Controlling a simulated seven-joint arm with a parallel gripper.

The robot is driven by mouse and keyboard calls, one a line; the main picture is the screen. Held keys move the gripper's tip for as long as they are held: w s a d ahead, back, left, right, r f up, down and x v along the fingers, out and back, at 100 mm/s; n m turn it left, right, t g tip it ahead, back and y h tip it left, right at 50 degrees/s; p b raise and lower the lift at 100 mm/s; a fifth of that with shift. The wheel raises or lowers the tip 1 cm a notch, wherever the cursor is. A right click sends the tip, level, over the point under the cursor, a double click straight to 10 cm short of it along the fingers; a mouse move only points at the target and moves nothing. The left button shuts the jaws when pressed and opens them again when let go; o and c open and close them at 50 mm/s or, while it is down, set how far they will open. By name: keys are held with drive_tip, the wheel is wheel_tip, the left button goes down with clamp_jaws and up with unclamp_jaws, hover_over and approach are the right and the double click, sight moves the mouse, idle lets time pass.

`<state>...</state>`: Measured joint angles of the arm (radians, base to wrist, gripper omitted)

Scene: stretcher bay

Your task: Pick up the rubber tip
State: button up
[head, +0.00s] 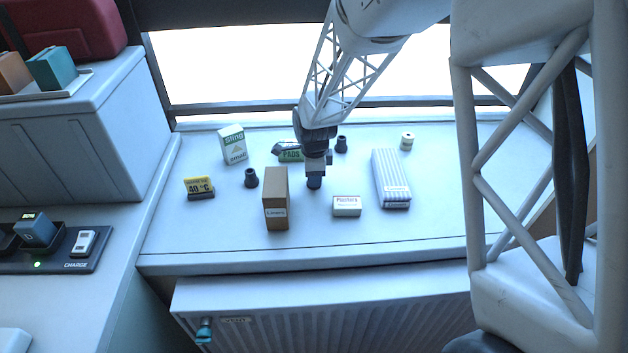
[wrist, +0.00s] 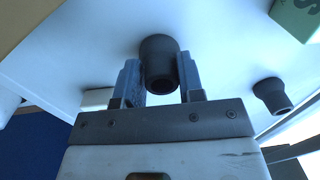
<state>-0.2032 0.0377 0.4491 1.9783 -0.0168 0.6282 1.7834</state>
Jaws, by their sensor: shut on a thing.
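My gripper (head: 315,174) points down over the middle of the white worktop, just right of the brown Liners box. Its fingers (wrist: 162,84) are shut on a dark, tapered rubber tip (wrist: 158,48), whose hollow end faces the wrist camera. The held tip (head: 314,184) shows below the fingers in the head view; whether it touches the worktop I cannot tell. A second rubber tip (head: 341,144) stands behind and to the right, and also shows in the wrist view (wrist: 271,95). A third rubber tip (head: 251,178) stands left of the Liners box.
The Liners box (head: 277,200) is close to my gripper. The green Pads box (head: 291,155) lies partly behind it. A Plasters box (head: 347,207), striped pack (head: 391,178), small roll (head: 407,141), Sling box (head: 233,146) and yellow 40 °C sign (head: 199,187) stand around. The front strip is clear.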

drive_tip(key=shift+r, duration=0.2)
drive_tip(key=shift+c, duration=0.2)
drive_tip(key=shift+r, duration=0.55)
wheel_tip(320, 180, up, 2)
drive_tip(key=shift+r, duration=0.1)
drive_tip(key=s+d, duration=0.1)
drive_tip(key=s, duration=0.4)
drive_tip(key=s+d+r, duration=0.1)
drive_tip(key=s, duration=0.4)
drive_tip(key=s+d, duration=0.1)
drive_tip(key=s, duration=0.4)
drive_tip(key=shift+s+r, duration=0.15)
drive_tip(key=shift+s, duration=0.15)
drive_tip(key=shift+w, duration=0.1)
drive_tip(key=shift+n, duration=0.9)
drive_tip(key=w+a+r, duration=0.1)
drive_tip(key=w, duration=0.3)
drive_tip(key=w+a+r, duration=0.2)
drive_tip(key=w, duration=0.3)
drive_tip(key=w+a+r, duration=0.2)
drive_tip(key=w, duration=0.3)
drive_tip(key=shift+a+r, duration=0.1)
drive_tip(key=shift+a, duration=0.05)
